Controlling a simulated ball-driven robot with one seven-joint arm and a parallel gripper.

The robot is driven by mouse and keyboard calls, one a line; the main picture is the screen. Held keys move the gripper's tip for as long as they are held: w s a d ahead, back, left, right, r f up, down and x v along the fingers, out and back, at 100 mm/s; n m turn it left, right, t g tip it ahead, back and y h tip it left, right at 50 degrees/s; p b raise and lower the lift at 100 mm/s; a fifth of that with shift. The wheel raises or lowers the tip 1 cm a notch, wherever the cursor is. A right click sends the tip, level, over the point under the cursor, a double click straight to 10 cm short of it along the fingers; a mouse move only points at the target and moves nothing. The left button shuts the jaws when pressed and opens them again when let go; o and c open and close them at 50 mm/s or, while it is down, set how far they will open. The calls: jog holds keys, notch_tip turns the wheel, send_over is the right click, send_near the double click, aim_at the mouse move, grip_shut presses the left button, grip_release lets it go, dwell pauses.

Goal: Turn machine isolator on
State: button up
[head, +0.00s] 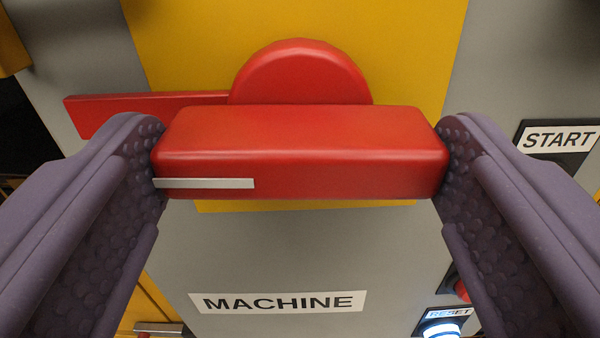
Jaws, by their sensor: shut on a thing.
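The machine isolator handle (300,148) is a red bar lying level across the middle of the head view, with a white stripe on its lower left front. A round red hub (300,75) shows behind it, on a yellow plate (410,60). My gripper (302,155) is shut on the handle, one purple studded finger against each end of the bar. A label reading MACHINE (278,302) is on the grey panel below. The gripper fingers hide parts of the panel at both sides.
A red flat piece (150,105) sticks out left behind the handle. A START label (558,139) is on the right. At the lower right are a RESET label (450,313), a lit white button (441,331) and part of a red one (461,291).

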jog(key=m+p, duration=0.2)
jog(key=m, duration=0.2)
jog(key=shift+r+m, duration=0.1)
jog(key=shift+m, duration=0.2)
jog(key=m+p, duration=0.3)
jog(key=m, duration=0.1)
jog(key=shift+d+m, duration=0.1)
jog(key=shift+m, duration=0.2)
jog(key=m+p, duration=0.3)
jog(key=m, duration=0.1)
jog(key=shift+m+p, duration=1.1)
jog(key=shift+m, duration=0.9)
jog(key=shift+f, duration=0.25)
jog(key=o, duration=0.8)
jog(key=shift+o, duration=0.2)
jog(key=s+p, duration=0.1)
jog(key=s, duration=0.7)
jog(key=shift+d, duration=0.15)
